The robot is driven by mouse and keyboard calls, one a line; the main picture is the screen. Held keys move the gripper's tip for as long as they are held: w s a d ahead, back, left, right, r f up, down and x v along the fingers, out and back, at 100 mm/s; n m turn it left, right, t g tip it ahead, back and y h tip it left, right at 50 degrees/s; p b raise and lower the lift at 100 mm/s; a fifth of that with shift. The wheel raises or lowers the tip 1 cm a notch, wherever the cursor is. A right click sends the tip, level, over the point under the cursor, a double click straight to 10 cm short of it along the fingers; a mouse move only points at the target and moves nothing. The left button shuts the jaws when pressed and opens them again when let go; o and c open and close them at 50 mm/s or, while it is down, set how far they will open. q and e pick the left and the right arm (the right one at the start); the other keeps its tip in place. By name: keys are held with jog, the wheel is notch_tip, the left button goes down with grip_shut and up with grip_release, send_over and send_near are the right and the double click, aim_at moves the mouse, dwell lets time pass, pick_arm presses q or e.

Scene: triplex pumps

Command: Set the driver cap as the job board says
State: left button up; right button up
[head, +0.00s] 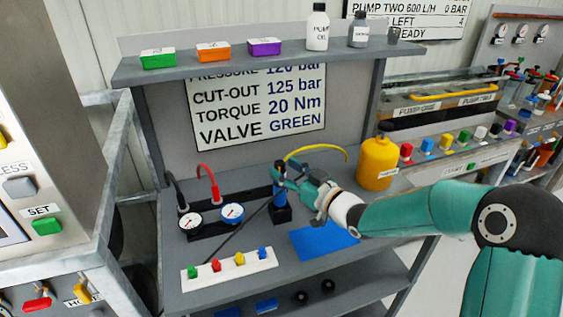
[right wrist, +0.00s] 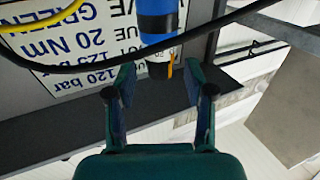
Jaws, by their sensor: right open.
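The job board (head: 257,105) hangs behind the bench and reads cut-out 125 bar, torque 20 Nm, valve green; its top line is partly cut off by the shelf. A blue upright tool, which looks like the driver (head: 280,214), stands in a black holder on the bench. In the right wrist view the blue driver (right wrist: 158,22) has a black band and a small orange pointer. My right gripper (head: 285,175) is at its upper part. In the wrist view my right gripper (right wrist: 162,90) is open, its fingers on either side below the driver's end.
Two gauges (head: 232,213) with black and red hoses stand left of the driver. A white strip (head: 228,270) with coloured knobs lies in front. A blue mat (head: 322,241) and yellow jug (head: 377,164) are to the right. A black cable (right wrist: 100,63) crosses near the driver.

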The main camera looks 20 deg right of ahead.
jog(key=shift+x, duration=1.4)
jog(key=shift+c, duration=0.3)
